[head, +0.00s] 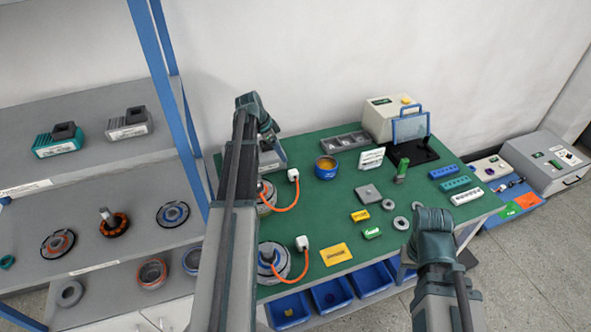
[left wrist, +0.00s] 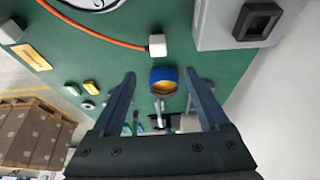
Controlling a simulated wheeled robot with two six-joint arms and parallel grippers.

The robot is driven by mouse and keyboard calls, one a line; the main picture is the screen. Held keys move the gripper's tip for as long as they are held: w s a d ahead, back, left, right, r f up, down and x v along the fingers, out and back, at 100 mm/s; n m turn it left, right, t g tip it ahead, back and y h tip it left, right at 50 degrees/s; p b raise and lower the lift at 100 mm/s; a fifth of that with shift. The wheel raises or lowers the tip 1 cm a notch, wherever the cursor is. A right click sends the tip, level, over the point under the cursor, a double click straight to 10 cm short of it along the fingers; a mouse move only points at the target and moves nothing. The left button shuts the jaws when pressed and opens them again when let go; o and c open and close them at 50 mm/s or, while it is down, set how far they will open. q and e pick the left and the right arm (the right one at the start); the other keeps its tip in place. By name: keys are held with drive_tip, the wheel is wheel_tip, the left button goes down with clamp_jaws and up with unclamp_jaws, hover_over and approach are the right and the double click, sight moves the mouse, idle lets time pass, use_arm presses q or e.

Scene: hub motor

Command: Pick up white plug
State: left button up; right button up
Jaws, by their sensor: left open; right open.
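A white plug (head: 293,175) on an orange cable stands on the green table beside the rear hub motor (head: 266,194). A second white plug (head: 302,243) is beside the front hub motor (head: 270,262). In the left wrist view one white plug (left wrist: 157,45) shows beyond the fingertips, its cable running left. My left gripper (head: 268,132) is over the table's back left; in its wrist view it (left wrist: 159,74) is open and empty, apart from the plug. My right gripper (head: 432,222) is at the table's front right, open; its fingers are mostly hidden.
A grey box (head: 270,158) with a black socket is behind the rear motor. A blue cup (head: 326,168) is right of the rear plug. Yellow and green blocks (head: 360,215) lie mid-table. Blue bins (head: 330,293) hang below the front edge; a blue shelf post (head: 186,150) is left.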

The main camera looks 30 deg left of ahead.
use_arm(q)
drive_tip(key=b, duration=0.8)
hover_over(293, 172)
drive_tip(key=s+a, duration=0.1)
drive_tip(key=a, duration=0.1)
drive_tip(key=f, duration=0.7)
drive_tip(key=shift+s+d+f, duration=0.15)
drive_tip(key=shift+s+d, duration=0.05)
drive_tip(key=shift+w+d+f, duration=0.15)
drive_tip(key=shift+d+f, duration=0.05)
drive_tip(key=shift+f, duration=0.15)
drive_tip(key=b+x, duration=0.5)
drive_tip(key=shift+f, duration=0.2)
drive_tip(key=shift+r, duration=0.1)
clamp_jaws()
